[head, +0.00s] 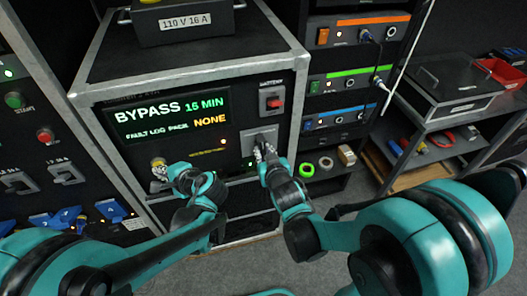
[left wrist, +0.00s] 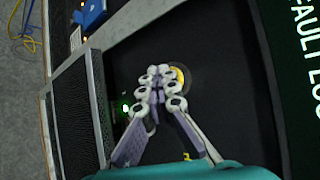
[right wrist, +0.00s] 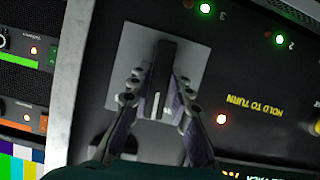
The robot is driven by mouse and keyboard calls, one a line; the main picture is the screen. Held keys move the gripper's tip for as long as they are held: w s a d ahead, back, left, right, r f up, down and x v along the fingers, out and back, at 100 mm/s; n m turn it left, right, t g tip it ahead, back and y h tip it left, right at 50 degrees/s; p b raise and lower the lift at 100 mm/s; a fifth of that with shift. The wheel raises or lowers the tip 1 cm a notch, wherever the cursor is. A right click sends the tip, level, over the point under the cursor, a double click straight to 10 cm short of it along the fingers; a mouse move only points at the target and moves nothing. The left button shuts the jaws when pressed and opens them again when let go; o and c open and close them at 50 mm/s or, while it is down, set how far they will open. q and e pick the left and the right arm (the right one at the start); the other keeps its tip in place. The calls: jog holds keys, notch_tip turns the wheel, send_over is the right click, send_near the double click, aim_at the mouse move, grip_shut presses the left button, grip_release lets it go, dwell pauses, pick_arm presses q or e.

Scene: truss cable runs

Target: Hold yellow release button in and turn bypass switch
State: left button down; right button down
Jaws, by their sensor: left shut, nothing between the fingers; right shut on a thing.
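The yellow release button (head: 157,162) is on the lower left of the black front panel. My left gripper (head: 161,175) is shut and empty, its fingertips at the button. In the left wrist view the fingertips (left wrist: 164,74) partly cover the yellow button (left wrist: 181,75); how far it is pressed in I cannot tell. The bypass switch has a dark handle (right wrist: 163,65) on a light grey plate (right wrist: 193,68). My right gripper (right wrist: 155,95) is shut on this handle, one finger on each side. In the head view my right gripper (head: 264,153) hides part of the switch.
A display (head: 170,115) above reads "BYPASS 15 MIN" and "NONE". A red battery switch (head: 273,102) sits above the bypass switch. Yellow "HOLD TO TURN" lettering (right wrist: 258,104) and an orange lamp (right wrist: 221,119) lie between the controls. Equipment racks stand on both sides.

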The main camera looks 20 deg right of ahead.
jog(key=m+y, duration=0.1)
jog(key=m, duration=0.1)
jog(key=m+y, duration=0.1)
jog(key=shift+d+f+m+y, duration=0.1)
jog(key=shift+d+m+y, duration=0.05)
jog(key=shift+m+y, duration=0.2)
jog(key=shift+m+t+y, duration=0.3)
jog(key=shift+m+y, duration=0.55)
jog(key=shift+m, duration=0.7)
